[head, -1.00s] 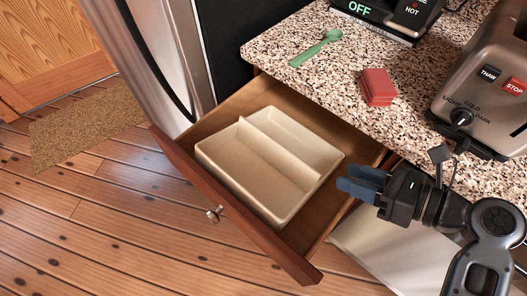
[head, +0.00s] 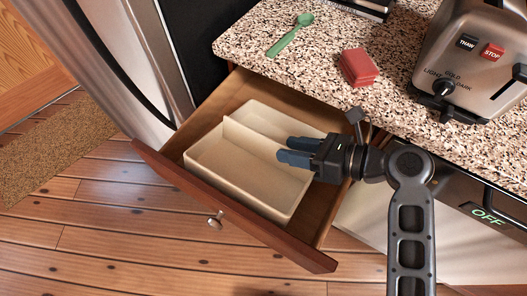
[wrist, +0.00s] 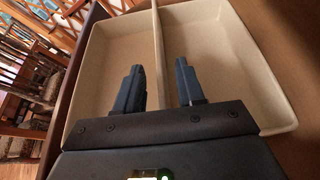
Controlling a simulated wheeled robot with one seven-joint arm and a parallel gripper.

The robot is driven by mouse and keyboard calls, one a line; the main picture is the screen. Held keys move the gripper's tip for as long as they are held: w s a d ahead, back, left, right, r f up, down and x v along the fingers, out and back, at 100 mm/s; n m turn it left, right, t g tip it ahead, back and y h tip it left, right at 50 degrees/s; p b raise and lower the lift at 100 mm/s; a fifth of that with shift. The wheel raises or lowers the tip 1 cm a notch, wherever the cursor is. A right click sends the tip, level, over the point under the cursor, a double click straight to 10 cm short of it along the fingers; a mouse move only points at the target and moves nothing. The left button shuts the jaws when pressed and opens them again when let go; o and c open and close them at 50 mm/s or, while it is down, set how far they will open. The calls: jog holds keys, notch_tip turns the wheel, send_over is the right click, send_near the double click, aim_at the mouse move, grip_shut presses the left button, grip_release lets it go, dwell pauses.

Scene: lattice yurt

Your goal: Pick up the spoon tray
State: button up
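The spoon tray is a beige, two-compartment tray (head: 232,163) lying in the open wooden drawer; its compartments look empty. My gripper (head: 284,150) is over the right part of the tray, with its blue-grey fingers pointing left in the head view. In the wrist view the fingers of my gripper (wrist: 160,82) are apart, with nothing between them but the tray's divider in line below. The tray (wrist: 105,55) fills much of that view. I cannot tell how high the fingertips are above it. A green spoon (head: 290,35) lies on the counter.
The drawer (head: 240,212) juts out below a speckled counter (head: 300,70). A red block stack (head: 358,68) and a toaster (head: 480,60) stand on the counter. A steel fridge (head: 110,60) is close on the left. The wooden floor (head: 100,240) in front is clear.

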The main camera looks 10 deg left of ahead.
jog(key=shift+a+f, duration=0.15)
jog(key=shift+a, duration=0.15)
grip_shut()
dwell(1.3)
